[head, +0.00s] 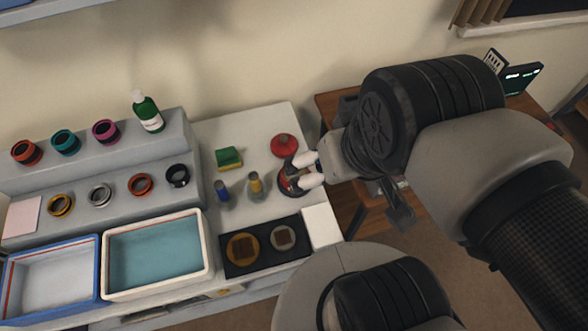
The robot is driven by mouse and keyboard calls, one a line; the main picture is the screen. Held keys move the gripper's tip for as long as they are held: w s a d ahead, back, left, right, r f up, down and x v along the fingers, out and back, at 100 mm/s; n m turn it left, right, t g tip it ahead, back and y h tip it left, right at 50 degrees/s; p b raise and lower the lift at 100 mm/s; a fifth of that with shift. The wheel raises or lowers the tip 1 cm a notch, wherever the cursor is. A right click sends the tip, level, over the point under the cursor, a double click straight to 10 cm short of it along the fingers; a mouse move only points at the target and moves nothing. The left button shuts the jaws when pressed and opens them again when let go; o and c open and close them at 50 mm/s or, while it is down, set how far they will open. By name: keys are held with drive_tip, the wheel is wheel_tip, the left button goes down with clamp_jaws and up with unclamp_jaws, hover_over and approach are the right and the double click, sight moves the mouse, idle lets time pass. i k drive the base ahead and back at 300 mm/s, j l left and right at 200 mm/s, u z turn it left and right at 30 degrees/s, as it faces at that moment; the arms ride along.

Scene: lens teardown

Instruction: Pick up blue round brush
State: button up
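The blue round brush (222,191) is a small upright piece with a blue body, on the light worktop. A similar yellow brush (256,184) stands just to its right. My gripper (295,172) is further right, apart from both brushes.
A red dome (284,145) and a green-yellow sponge (229,158) lie behind the brushes. A black tray (230,268) with two round parts is in front. Trays with blue (97,272) and white (209,262) rims and a stepped shelf with colored rings (120,165) are left.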

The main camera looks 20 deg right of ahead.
sight(225, 200)
drive_tip(key=j+u, duration=0.5)
drive_tip(key=j, duration=1.45)
drive_tip(key=i, duration=0.1)
